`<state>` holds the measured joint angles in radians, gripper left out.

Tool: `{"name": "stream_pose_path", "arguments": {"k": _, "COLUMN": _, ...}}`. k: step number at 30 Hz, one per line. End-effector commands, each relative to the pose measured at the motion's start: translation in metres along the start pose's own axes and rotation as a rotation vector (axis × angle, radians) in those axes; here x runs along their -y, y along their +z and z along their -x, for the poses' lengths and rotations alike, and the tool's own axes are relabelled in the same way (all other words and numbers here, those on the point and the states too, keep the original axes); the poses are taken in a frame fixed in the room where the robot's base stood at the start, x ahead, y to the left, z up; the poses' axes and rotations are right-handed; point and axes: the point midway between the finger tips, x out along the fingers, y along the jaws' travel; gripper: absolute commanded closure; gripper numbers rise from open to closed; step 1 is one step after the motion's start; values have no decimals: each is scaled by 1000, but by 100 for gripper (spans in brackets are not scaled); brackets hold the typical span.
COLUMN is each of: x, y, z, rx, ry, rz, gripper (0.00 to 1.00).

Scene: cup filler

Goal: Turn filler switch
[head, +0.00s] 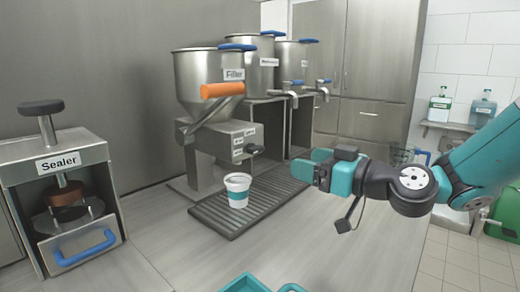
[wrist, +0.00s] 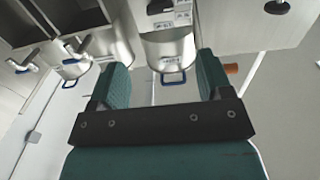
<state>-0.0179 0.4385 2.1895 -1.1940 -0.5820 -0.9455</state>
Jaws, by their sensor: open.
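The filler (head: 207,72) is a steel hopper with an orange handle (head: 222,90) above a steel box. A black switch knob (head: 255,150) sticks out from the box's right side. My teal gripper (head: 305,166) is open and empty, to the right of the knob and apart from it. In the wrist view, which is upside down, the hopper (wrist: 168,50) shows between the open fingers (wrist: 160,62). The black knob (wrist: 160,7) is at the top edge there, partly cut off. A white and teal cup (head: 237,192) stands upright on the drip tray (head: 222,219) below the filler.
Two more steel dispensers (head: 262,68) with taps stand behind the filler. The sealer (head: 62,190) is at the left. Teal containers (head: 245,285) show at the bottom edge.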

Motion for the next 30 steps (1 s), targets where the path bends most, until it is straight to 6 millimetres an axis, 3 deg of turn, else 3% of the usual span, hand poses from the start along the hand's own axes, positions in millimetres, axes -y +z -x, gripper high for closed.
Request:
{"name": "stream_pose_path", "arguments": {"k": 9, "x": 2, "y": -4, "z": -75, "rx": 1, "ry": -5, "rz": 0, "gripper": 28}}
{"name": "stream_pose_path", "arguments": {"k": 15, "x": 2, "y": -3, "z": -113, "rx": 1, "ry": -3, "rz": 0, "gripper": 28}}
{"name": "stream_pose_path", "arguments": {"k": 21, "x": 1, "y": 0, "z": -133, "rx": 3, "ry": -1, "rz": -1, "gripper": 28}}
{"name": "stream_pose_path", "arguments": {"k": 30, "x": 1, "y": 0, "z": -137, "rx": 2, "ry": -1, "rz": -2, "gripper": 28}}
